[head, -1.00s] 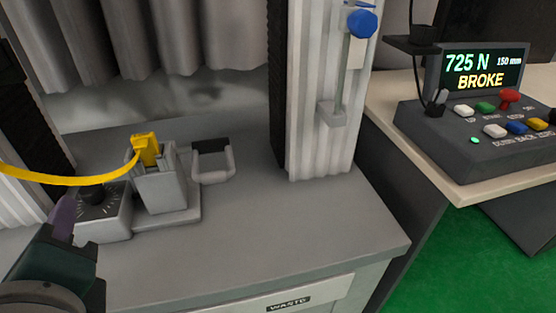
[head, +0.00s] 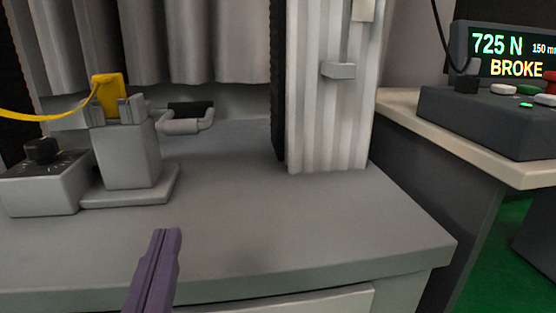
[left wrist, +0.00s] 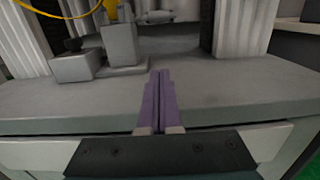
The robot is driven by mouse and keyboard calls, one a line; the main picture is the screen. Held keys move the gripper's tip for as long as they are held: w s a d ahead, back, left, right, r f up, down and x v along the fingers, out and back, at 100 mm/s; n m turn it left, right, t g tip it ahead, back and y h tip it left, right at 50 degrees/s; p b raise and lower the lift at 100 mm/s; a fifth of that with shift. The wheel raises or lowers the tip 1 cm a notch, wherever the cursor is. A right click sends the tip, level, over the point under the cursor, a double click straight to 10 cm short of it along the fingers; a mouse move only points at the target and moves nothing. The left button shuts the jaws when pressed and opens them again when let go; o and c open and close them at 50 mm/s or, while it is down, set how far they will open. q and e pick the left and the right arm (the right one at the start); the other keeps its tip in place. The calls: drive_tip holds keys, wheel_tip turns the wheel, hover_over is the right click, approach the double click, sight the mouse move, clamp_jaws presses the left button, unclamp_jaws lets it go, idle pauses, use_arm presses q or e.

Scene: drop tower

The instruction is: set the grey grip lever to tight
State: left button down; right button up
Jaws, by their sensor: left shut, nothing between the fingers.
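The grey grip lever (head: 182,126) is a U-shaped grey handle with a black grip bar. It sticks out to the right from the grey grip block (head: 128,155) on the machine's base. In the left wrist view the lever (left wrist: 158,16) shows at the top, behind the block. A yellow piece (head: 107,92) sits in the top of the block. My left gripper (head: 168,236) has purple fingers, shut and empty, in front of the base and to the right of the block, apart from the lever. It also shows in the left wrist view (left wrist: 160,75). My right gripper is not seen.
A box with a black knob (head: 40,185) stands left of the block. A yellow strap (head: 45,116) runs left from the block. A ribbed column (head: 330,100) rises at the right. A control panel reading BROKE (head: 490,118) sits on a side table. The front base is clear.

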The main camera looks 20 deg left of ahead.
use_arm(q)
drive_tip(key=b+x, duration=0.1)
drive_tip(key=x, duration=0.9)
drive_tip(key=shift+s, duration=0.1)
drive_tip(key=r, duration=0.2)
drive_tip(key=shift+w+a+r+p, duration=0.25)
drive_tip(key=shift+w+p, duration=0.05)
drive_tip(key=shift+w+r, duration=0.1)
drive_tip(key=shift+r, duration=0.6)
